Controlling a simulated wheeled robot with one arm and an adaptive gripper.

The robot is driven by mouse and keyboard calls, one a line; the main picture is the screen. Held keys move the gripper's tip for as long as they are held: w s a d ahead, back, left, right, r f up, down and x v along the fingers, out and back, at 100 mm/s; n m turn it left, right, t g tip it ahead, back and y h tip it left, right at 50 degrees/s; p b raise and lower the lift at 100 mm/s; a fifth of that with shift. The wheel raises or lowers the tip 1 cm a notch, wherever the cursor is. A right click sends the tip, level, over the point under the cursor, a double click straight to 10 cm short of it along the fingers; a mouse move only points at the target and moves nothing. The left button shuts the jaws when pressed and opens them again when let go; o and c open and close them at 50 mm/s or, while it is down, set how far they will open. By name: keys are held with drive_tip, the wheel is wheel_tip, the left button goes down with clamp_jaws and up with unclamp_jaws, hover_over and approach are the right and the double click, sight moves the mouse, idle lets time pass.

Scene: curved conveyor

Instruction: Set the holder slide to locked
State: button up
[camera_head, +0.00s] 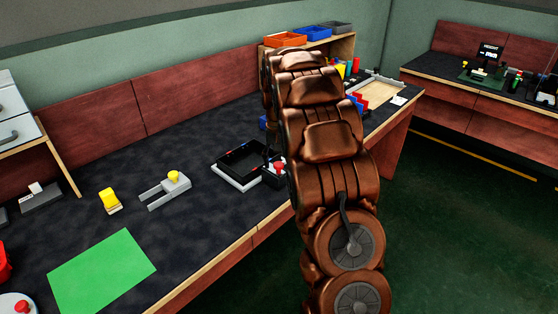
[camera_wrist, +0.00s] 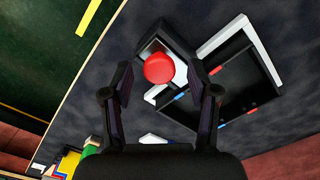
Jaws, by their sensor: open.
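A black tray (camera_head: 245,160) sits in a white holder frame (camera_head: 234,182) on the dark bench; the tray (camera_wrist: 234,82) and white frame (camera_wrist: 221,37) also show in the wrist view. A red round knob (camera_head: 279,166) stands on a small dark block at the holder's side, and shows from above in the wrist view (camera_wrist: 159,68). I take this knob to belong to the slide; no lock marking is readable. My gripper (camera_wrist: 160,72) is open, its two fingers on either side of the knob in the picture, with visible gaps. Contact and height cannot be told. My arm hides part of the holder in the head view.
A grey forked fixture with a yellow knob (camera_head: 173,177), a yellow block (camera_head: 109,199) and a green mat (camera_head: 102,271) lie left of the holder. Coloured bins (camera_head: 285,40) stand on a shelf behind. The bench's front edge is close to the holder.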

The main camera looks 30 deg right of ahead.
drive_tip(key=shift+f, duration=0.15)
drive_tip(key=shift+c, duration=0.4)
clamp_jaws()
